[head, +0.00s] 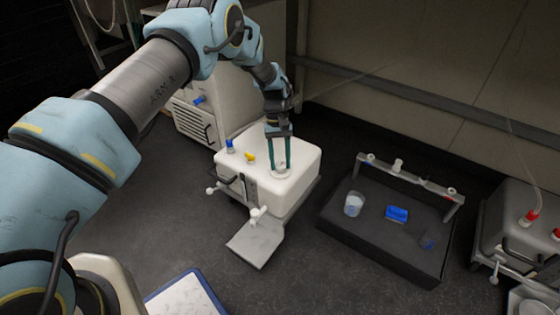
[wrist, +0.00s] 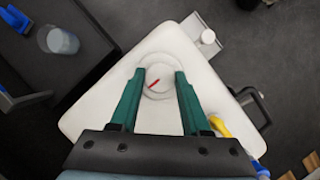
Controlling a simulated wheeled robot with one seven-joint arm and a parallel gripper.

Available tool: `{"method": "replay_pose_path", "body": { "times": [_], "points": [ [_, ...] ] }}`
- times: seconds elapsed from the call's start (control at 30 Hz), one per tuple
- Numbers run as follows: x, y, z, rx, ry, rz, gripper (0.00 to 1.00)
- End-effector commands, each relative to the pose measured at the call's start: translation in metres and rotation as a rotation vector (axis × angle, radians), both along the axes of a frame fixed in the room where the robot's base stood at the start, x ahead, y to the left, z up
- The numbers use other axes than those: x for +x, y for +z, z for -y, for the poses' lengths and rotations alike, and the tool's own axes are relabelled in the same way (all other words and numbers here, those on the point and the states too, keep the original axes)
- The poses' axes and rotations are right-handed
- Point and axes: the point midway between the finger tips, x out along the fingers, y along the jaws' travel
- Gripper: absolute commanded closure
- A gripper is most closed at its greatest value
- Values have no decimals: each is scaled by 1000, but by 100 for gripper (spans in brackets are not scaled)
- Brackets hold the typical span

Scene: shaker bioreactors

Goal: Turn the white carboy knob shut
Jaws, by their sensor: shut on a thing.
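The white carboy (head: 300,165) stands on the floor in the middle of the head view, and its top also fills the middle of the wrist view (wrist: 95,125). The round white knob (wrist: 158,84) on its top has a red mark running diagonally from lower left to upper right. My gripper (head: 279,168) points down over the knob. In the wrist view its green fingers (wrist: 160,72) stand on either side of the knob and are shut on it. The fingers hide part of the knob's sides.
A blue cap (head: 230,146) and a yellow fitting (head: 250,157) stand on the carboy's top. A white spigot (head: 258,213) sticks out in front above a pale plate (head: 257,243). A dark tray (head: 345,220) with a beaker (head: 354,204) and a blue item (head: 397,213) lies to the right.

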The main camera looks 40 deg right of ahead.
Motion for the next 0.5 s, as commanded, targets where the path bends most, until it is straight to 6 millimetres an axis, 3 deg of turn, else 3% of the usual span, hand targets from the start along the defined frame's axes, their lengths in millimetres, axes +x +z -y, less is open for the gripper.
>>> {"method": "replay_pose_path", "body": {
  "times": [0.37,0.4,0.5],
  "points": [
    [1,0,0,-1,-6,1,100],
    [1,0,0,-1,-6,1,52],
    [1,0,0,-1,-6,1,41]
  ]
}}
